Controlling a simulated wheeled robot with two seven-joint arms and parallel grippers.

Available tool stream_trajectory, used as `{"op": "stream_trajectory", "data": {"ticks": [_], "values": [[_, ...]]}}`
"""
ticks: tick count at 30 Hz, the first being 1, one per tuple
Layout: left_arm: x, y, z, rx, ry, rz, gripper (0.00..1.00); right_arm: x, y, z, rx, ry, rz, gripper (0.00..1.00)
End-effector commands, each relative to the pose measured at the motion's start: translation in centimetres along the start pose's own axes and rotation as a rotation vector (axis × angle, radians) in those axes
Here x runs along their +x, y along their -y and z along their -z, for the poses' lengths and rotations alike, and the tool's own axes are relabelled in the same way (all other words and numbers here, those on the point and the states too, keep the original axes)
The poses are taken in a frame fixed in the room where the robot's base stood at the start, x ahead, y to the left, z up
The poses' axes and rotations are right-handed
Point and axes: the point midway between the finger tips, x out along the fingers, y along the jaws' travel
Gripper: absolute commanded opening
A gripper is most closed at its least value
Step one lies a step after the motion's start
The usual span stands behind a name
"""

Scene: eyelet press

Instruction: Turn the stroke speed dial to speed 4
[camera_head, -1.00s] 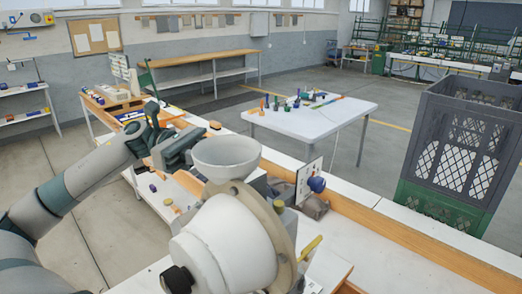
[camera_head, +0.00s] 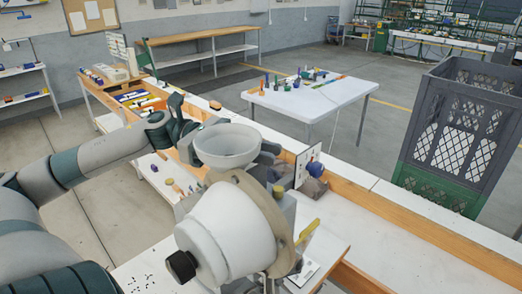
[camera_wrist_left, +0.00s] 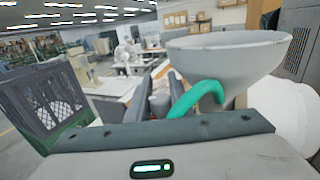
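The eyelet press (camera_head: 225,240) has a white conical body and a white bowl (camera_head: 228,142) on top. My right gripper is not in view.
A grey and green crate (camera_head: 455,135) stands at right, past a wooden ledge (camera_head: 400,235). In the left wrist view the bowl (camera_wrist_left: 230,60) and a green curved piece (camera_wrist_left: 200,95) are close to the right of the fingers. A white table (camera_head: 310,98) stands beyond.

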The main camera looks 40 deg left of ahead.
Motion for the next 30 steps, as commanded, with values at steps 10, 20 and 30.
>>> {"op": "stream_trajectory", "data": {"ticks": [10,20,30], "values": [[0.0,-0.2,0.3,0.001,-0.002,-0.070,0.00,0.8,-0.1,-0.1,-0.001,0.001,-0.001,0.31],[-0.1,-0.9,0.1,-0.001,-0.002,-0.243,0.00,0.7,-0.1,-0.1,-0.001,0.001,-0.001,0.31],[-0.1,-1.0,0.0,-0.001,0.000,-0.263,0.00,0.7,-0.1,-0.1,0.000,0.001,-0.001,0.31]]}}
